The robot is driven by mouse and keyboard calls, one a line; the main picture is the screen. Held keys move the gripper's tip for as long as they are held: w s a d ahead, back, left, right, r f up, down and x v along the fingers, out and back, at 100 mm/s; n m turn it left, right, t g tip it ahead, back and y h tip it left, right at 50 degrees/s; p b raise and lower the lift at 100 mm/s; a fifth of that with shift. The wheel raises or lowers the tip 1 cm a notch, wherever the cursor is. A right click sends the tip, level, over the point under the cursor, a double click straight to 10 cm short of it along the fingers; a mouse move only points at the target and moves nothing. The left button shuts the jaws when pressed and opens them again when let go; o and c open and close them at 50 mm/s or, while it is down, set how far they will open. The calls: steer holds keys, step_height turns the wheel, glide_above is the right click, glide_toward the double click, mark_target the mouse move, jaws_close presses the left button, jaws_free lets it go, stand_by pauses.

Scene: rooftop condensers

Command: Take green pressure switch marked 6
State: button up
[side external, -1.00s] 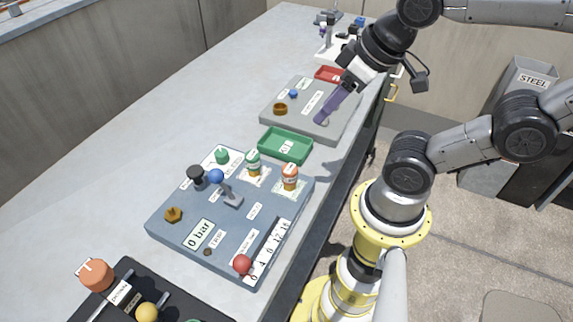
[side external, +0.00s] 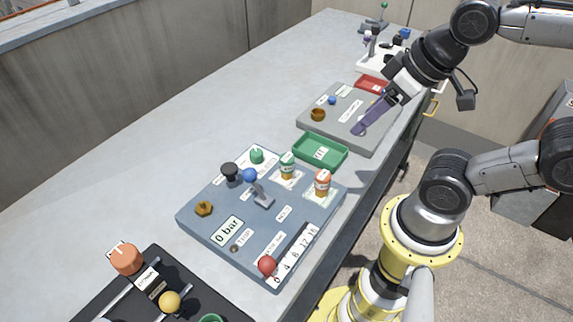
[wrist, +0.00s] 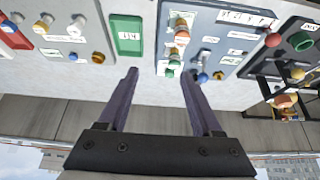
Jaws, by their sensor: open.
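A green-topped upright part (side external: 287,166), probably the green pressure switch, stands on a pale label on the blue panel. I cannot read a 6 on it. An orange-topped part (side external: 322,184) of similar shape stands to its right. In the wrist view a green-topped part (wrist: 173,66) shows near the blue panel's edge, just left of the right finger. My gripper (side external: 361,130) is open and empty, with purple fingers, and appears over the grey panel in the side view. In the wrist view my gripper (wrist: 158,73) has its two fingers wide apart.
The blue panel (side external: 205,226) also bears a green knob (side external: 257,156), a black knob, a blue-ball lever (side external: 250,176) and a red ball (side external: 267,265). A green tray (side external: 320,152) lies between it and the grey panel (side external: 340,95).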

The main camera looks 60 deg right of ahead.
steer(key=shift+o, duration=0.3)
steer(key=w+r+m+g, duration=0.1)
steer(key=w+r+m, duration=0.2)
steer(key=m, duration=0.7)
steer(key=m+g, duration=0.5)
steer(key=m, duration=0.3)
glide_above(287, 157)
step_height(287, 157, down, 6)
step_height(287, 157, down, 14)
jaws_close()
